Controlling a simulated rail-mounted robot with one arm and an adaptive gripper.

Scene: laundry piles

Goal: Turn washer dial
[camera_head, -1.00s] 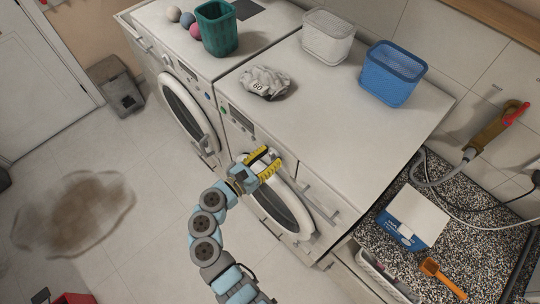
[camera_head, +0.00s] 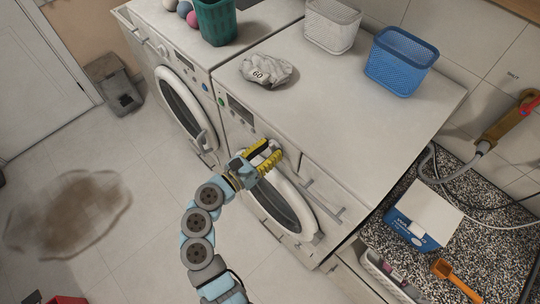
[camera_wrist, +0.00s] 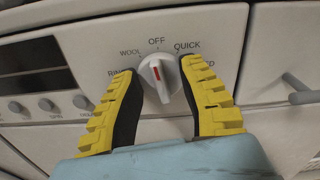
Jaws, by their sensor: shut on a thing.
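The white washer dial (camera_wrist: 161,82) sits on the front panel, with a ridge and a red mark toward the OFF label. WOOL is printed left of OFF and QUICK right of it; other labels are partly hidden by the fingers. My gripper (camera_wrist: 158,70) has its yellow and black fingers on both sides of the dial, shut on it. In the head view my gripper (camera_head: 271,157) is at the front panel of the right washer (camera_head: 345,125), above its round door (camera_head: 275,208), and hides the dial there.
A crumpled cloth marked 60 (camera_head: 266,70), a white basket (camera_head: 332,25) and a blue basket (camera_head: 400,62) stand on the right washer. A drawer handle (camera_wrist: 300,89) sticks out right of the dial. The floor at left is mostly clear, with a brown stain (camera_head: 72,208).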

